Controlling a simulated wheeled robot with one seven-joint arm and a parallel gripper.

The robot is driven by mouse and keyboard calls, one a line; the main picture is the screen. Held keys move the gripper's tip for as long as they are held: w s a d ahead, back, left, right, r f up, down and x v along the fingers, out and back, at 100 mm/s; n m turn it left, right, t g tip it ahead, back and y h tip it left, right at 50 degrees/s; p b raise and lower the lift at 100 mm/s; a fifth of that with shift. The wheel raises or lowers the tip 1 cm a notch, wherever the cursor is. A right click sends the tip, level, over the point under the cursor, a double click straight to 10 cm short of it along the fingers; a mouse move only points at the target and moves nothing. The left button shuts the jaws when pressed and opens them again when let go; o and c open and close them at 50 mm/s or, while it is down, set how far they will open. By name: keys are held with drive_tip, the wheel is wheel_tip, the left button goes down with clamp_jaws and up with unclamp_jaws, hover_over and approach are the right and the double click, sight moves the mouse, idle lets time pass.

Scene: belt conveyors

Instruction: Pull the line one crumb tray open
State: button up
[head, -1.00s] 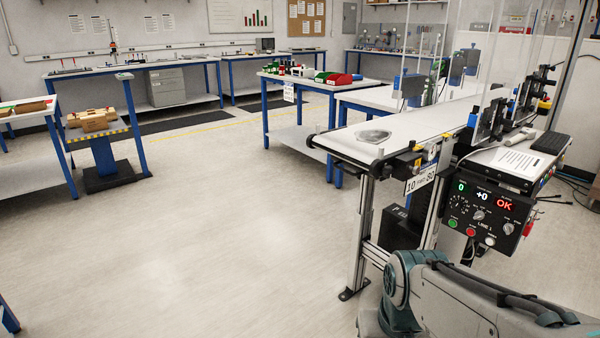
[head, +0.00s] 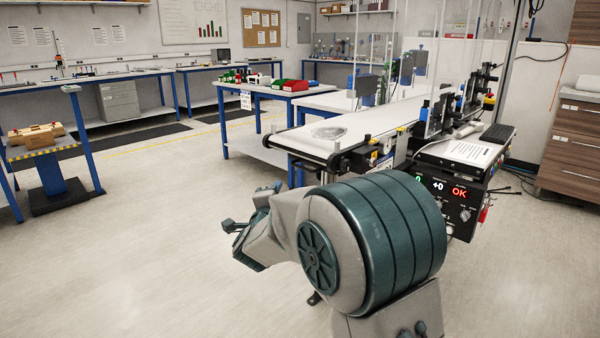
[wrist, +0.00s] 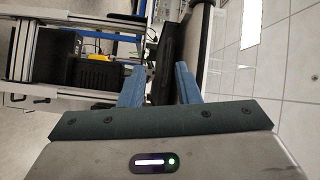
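The line one conveyor (head: 345,132) runs away from me right of the middle in the head view, with a clear round object (head: 328,132) on its near end. Its control box (head: 455,200) shows a red OK. I cannot make out the crumb tray; my arm hides the space under the near belt end. My gripper (wrist: 158,82) is open and empty in the wrist view, its two blue fingers apart, with a long dark strip (wrist: 170,55) beyond them. In the head view my gripper (head: 252,210) is left of the conveyor, over the floor.
A dark box (wrist: 82,80) sits by the frame at left in the wrist view. A blue-legged table (head: 272,93) with red and green bins stands behind the conveyor. A stand with a wooden item (head: 38,135) is at left. Open floor (head: 150,240) lies to the left.

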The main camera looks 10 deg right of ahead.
sight(301, 167)
drive_tip(key=w+d+m+h, duration=0.1)
drive_tip(key=w+d, duration=0.1)
drive_tip(key=w, duration=0.1)
drive_tip(key=w+d+r+m+h, duration=0.1)
drive_tip(key=w+d+m+h, duration=0.1)
drive_tip(key=w+d, duration=0.1)
drive_tip(key=w+d+r+m+h, duration=0.1)
drive_tip(key=w+d, duration=0.1)
drive_tip(key=w, duration=0.3)
drive_tip(key=shift+w+d+r+m+h+b, duration=0.1)
drive_tip(key=shift+w+d+m+h+b, duration=0.2)
drive_tip(key=shift+h, duration=0.1)
clamp_jaws()
